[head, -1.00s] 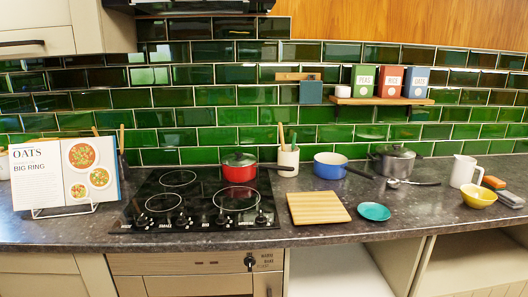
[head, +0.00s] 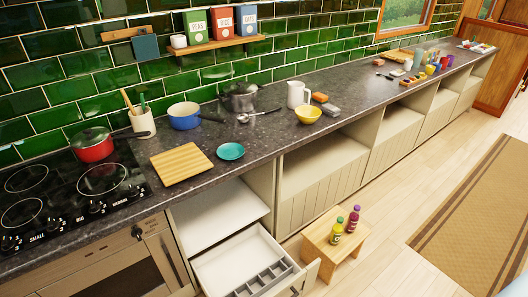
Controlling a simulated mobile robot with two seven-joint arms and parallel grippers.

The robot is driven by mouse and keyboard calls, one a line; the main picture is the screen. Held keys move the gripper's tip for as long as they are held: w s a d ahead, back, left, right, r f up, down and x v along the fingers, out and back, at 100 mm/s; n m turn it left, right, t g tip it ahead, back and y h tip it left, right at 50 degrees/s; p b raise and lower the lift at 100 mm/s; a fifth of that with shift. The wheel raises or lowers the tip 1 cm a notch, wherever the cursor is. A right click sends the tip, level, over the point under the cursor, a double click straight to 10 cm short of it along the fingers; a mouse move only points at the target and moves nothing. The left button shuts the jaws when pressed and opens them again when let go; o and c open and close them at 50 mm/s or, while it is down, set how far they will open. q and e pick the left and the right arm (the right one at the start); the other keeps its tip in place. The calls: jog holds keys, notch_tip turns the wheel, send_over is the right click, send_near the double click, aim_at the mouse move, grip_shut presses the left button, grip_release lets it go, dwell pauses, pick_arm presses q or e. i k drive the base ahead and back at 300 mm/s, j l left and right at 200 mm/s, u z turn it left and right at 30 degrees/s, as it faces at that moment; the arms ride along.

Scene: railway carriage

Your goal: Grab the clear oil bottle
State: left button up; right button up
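I cannot clearly make out a clear oil bottle. Two small bottles stand upright on a low wooden stool (head: 318,246) on the floor. Neither of my grippers is in view.
An open drawer (head: 225,262) with a grey divider juts out left of the stool. The counter (head: 340,112) holds a cutting board (head: 181,164), pots, a white jug (head: 297,94) and, farther right, several small colourful items. Wooden floor (head: 400,200) is free beside a brown rug (head: 475,215).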

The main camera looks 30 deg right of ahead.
aim_at(338, 229)
jog(key=k+l+z, duration=0.2)
jog(key=z, duration=0.2)
jog(key=k+l+z, duration=0.35)
